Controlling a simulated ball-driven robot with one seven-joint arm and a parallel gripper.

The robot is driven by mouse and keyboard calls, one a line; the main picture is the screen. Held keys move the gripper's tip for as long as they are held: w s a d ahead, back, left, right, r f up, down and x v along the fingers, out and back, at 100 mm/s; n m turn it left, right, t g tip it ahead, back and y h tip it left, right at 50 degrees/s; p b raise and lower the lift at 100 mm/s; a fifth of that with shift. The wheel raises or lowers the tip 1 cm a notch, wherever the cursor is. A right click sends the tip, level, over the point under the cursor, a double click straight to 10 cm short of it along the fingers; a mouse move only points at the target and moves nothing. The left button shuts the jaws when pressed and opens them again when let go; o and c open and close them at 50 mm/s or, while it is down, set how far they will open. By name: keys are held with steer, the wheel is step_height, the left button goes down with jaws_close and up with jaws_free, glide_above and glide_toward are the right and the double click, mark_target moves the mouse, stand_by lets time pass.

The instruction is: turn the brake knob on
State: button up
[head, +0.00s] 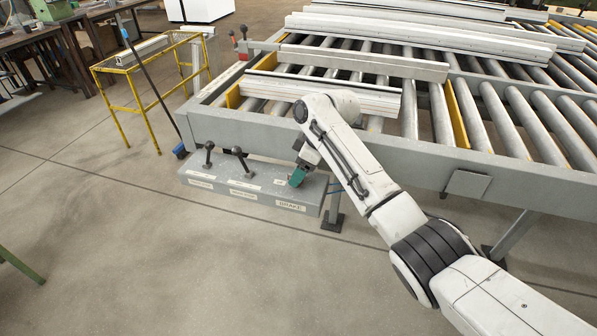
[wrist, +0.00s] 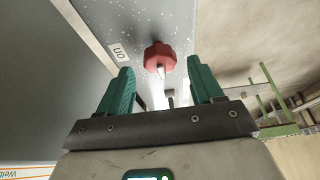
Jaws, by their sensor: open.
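The brake knob (wrist: 158,54) is red and faceted, with a white pointer mark (wrist: 160,72) facing down the wrist picture. A white ON label (wrist: 119,52) lies to its left, apart from the mark. My gripper (wrist: 160,75) is open, its green fingers one on each side of the knob's line, with the knob ahead between them; I cannot tell whether they touch it. In the head view my gripper (head: 297,177) is over the right end of the grey control box (head: 225,188), above its BRAKE label (head: 291,206). The knob is hidden there.
Two black ball-topped levers (head: 239,156) stand on the box left of my gripper. The roller conveyor's grey frame (head: 290,138) runs close behind and above the box, carrying metal profiles (head: 330,92). The floor in front of the box is clear.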

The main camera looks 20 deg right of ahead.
steer(key=shift+x, duration=0.85)
steer(key=c, duration=1)
steer(key=shift+r, duration=0.1)
steer(key=shift+c, duration=0.2)
